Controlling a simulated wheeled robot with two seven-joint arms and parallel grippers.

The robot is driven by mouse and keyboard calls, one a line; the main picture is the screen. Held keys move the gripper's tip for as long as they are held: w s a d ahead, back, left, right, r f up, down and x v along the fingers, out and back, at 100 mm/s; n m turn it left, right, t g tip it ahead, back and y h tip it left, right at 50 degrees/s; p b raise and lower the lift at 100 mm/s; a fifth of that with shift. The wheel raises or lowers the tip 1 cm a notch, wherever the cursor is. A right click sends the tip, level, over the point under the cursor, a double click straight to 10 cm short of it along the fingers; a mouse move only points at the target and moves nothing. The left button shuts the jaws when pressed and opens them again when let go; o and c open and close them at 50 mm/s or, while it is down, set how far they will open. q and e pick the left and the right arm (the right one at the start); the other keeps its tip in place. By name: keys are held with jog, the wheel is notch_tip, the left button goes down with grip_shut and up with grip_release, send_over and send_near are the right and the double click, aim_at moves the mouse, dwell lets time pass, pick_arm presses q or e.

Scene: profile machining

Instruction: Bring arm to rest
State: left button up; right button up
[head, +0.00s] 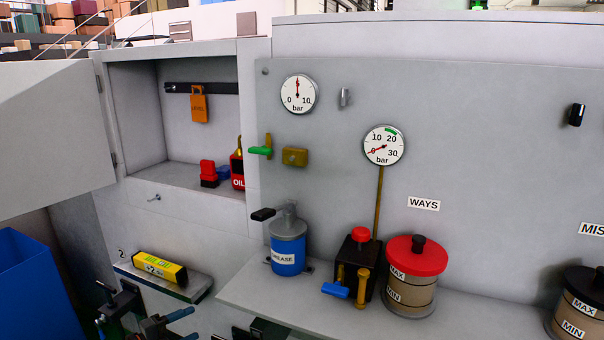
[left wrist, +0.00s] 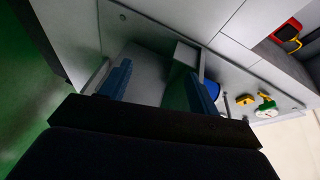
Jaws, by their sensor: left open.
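My left gripper (head: 186,325) is low in the head view, at the bottom edge, below the small shelf with a yellow cartridge. In the left wrist view its two blue fingers (left wrist: 158,88) stand well apart, with nothing held between them. Grey machine panels and a small box-like ledge lie beyond the fingers.
A yellow cartridge (head: 159,267) lies on a small shelf (head: 195,290). A blue grease can (head: 288,250) and a red-lidded reservoir (head: 415,275) stand on the ledge (head: 480,322). An open cabinet door (head: 50,135) juts out left, above a blue bin (head: 35,285).

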pick_arm(q)
jog(key=s+a+f+n+t+y, duration=0.1)
jog(key=s+a+f+n+y, duration=0.3)
jog(key=s+f+n+y, duration=0.25)
jog(key=s+a+f+n+y, duration=0.4)
jog(key=s+f+n+y, duration=0.1)
jog(key=s+n, duration=0.2)
jog(key=s+f+n+g+y, duration=0.1)
jog(key=s+f+g, duration=0.4)
jog(key=s, duration=0.6)
jog(key=s+f+n+g+y, duration=0.15)
jog(key=s+f+g, duration=0.3)
jog(key=s, duration=0.75)
jog(key=d+n+h, duration=0.6)
jog(key=d, duration=2.4)
jog(key=s+a+r+g+y+p, duration=0.1)
jog(key=a+r+p, duration=0.3)
jog(key=a+r, duration=0.2)
jog(key=shift+r+y, duration=0.4)
jog(key=shift+r, duration=0.2)
pick_arm(e)
jog(key=s+d+r+g+h, duration=0.1)
jog(key=d+r, duration=0.4)
jog(key=r, duration=0.1)
jog(key=shift+s+d+r+h, duration=0.3)
jog(key=shift+s+d, duration=0.05)
jog(key=shift+d, duration=0.05)
pick_arm(q)
jog(key=shift+s, duration=0.15)
